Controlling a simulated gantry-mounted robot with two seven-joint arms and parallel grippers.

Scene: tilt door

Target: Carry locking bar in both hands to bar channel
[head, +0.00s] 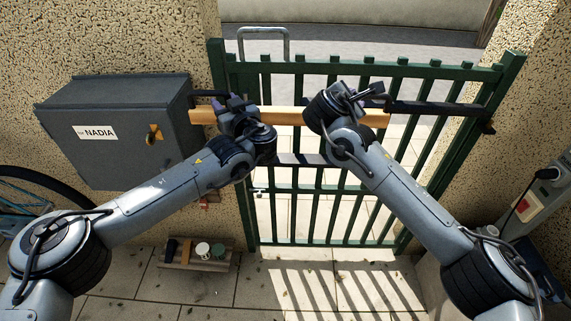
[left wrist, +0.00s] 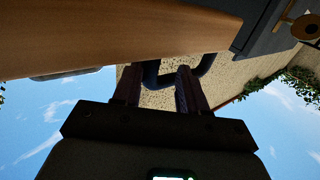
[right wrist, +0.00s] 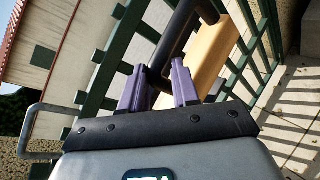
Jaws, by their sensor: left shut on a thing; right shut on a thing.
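The locking bar (head: 290,116) is a pale wooden beam held level in front of the green gate (head: 300,205). My left gripper (head: 235,108) is at its left part, shut on a dark curved handle (left wrist: 151,74) beside the wood in the left wrist view. My right gripper (head: 345,97) is at its right part, shut on a dark round handle (right wrist: 178,38) alongside the wood. The arms hide parts of the beam. A dark horizontal piece (head: 430,107) on the gate's right side may be part of the bar channel; I cannot tell for sure.
A grey metal box (head: 110,135) is on the wall at the left, close to the bar's left end. A small wooden tray (head: 192,266) with cups stands on the paving below. A bicycle wheel (head: 35,175) shows at the far left. The paving before the gate is clear.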

